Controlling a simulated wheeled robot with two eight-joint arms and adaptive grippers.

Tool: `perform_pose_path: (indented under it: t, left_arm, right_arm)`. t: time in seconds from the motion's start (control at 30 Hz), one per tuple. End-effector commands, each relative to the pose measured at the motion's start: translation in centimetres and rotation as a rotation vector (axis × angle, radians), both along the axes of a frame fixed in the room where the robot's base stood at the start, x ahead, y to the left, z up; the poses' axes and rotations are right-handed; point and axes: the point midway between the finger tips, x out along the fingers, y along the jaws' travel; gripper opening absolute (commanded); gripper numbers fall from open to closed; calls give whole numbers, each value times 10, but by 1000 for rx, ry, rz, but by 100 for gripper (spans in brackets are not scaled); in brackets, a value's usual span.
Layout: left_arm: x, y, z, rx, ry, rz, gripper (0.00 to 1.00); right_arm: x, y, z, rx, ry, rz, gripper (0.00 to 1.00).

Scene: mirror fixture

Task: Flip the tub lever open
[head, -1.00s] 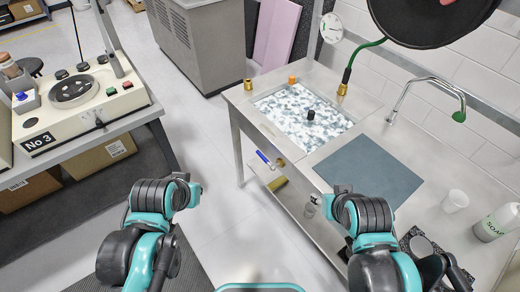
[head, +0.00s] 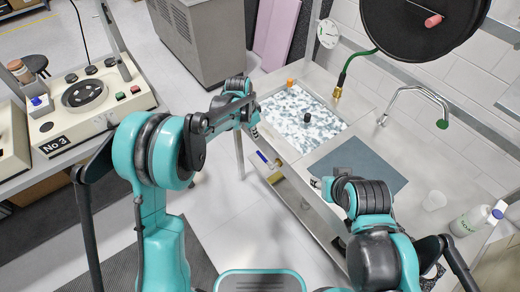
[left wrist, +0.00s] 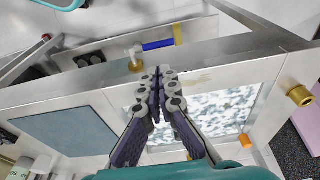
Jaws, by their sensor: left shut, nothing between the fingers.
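The tub (head: 281,132) is set into the steel bench and holds a white-and-grey speckled surface. The blue lever (head: 262,157) sits low on the bench's front side. In the left wrist view, the blue lever (left wrist: 158,45) lies across the picture between a brass piece and a pale fitting. My left gripper (head: 255,131) is at the tub's front edge, above and apart from the lever. In the left wrist view my left gripper (left wrist: 159,74) is shut and empty, its tips just below the lever in the picture. My right gripper (head: 316,184) is by the blue-grey mat; its fingers are unclear.
The blue-grey mat (head: 357,163) lies right of the tub. A brass hose nozzle (head: 337,93), a tap (head: 410,90) and a soap bottle (head: 467,220) are on the bench. A black disc (head: 410,25) hangs upper right. A machine (head: 70,125) stands left. Floor before the bench is clear.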

Motion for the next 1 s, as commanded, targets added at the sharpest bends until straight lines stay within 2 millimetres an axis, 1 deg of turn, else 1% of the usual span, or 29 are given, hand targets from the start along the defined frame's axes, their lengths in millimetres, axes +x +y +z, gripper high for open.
perform_pose_path:
  t: [0.33, 0.47, 0.57, 0.8, 1.0]
  left_arm:
    - [1, -1, -2, 0, 0, -3, 0]
    - [2, -2, -11, 0, 0, -2, 0]
    - [3, -4, -25, 0, 0, -3, 0]
    - [9, -13, -77, 0, 0, -3, 0]
    - [14, -18, -114, 0, 0, -2, 0]
  right_arm:
    - [0, 0, -1, 0, 0, 0, 42]
    - [0, 0, -4, 0, 0, 0, 42]
    - [0, 0, -9, 0, 0, 0, 42]
    - [0, 0, -27, 0, 0, 0, 42]
    - [0, 0, -40, 0, 0, 0, 42]
